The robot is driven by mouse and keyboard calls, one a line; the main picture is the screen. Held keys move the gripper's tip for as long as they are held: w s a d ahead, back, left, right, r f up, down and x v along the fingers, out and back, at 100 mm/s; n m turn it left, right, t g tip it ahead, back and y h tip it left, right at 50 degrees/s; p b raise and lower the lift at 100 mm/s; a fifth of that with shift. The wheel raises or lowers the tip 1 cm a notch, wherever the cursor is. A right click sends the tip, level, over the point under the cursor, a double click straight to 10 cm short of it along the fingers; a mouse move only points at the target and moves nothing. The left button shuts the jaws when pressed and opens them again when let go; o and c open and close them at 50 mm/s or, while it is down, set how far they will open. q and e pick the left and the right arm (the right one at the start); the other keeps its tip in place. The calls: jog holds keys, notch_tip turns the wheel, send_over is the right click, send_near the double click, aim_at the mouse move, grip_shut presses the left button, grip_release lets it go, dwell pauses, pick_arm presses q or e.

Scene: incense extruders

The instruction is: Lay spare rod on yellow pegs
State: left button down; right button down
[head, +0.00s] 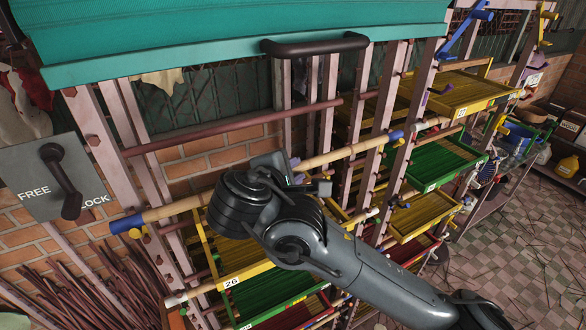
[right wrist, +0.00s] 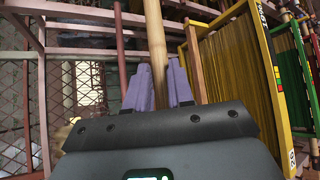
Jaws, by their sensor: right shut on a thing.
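The spare rod is a long tan rod with blue ends (head: 190,204). It runs slantwise across the front of the rack, its left end low and its right end higher. My right gripper (head: 300,177) is at the middle of the rod, partly hidden by its own wrist. In the right wrist view its purple fingers (right wrist: 159,90) are shut around the tan rod (right wrist: 156,45). A small yellow peg (head: 146,231) shows beside the rod's left blue end. I cannot tell whether the rod touches it. A peg near the right end is not clear. My left gripper is not in view.
A dark red bar (head: 235,128) crosses the rack above the rod. Yellow and green slatted trays (head: 440,162) fill the rack to the right and below. A grey FREE/LOCK plate with a lever (head: 40,175) is at left. The tiled floor (head: 510,240) is open at right.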

jog(key=c, duration=0.6)
grip_release()
dwell(0.3)
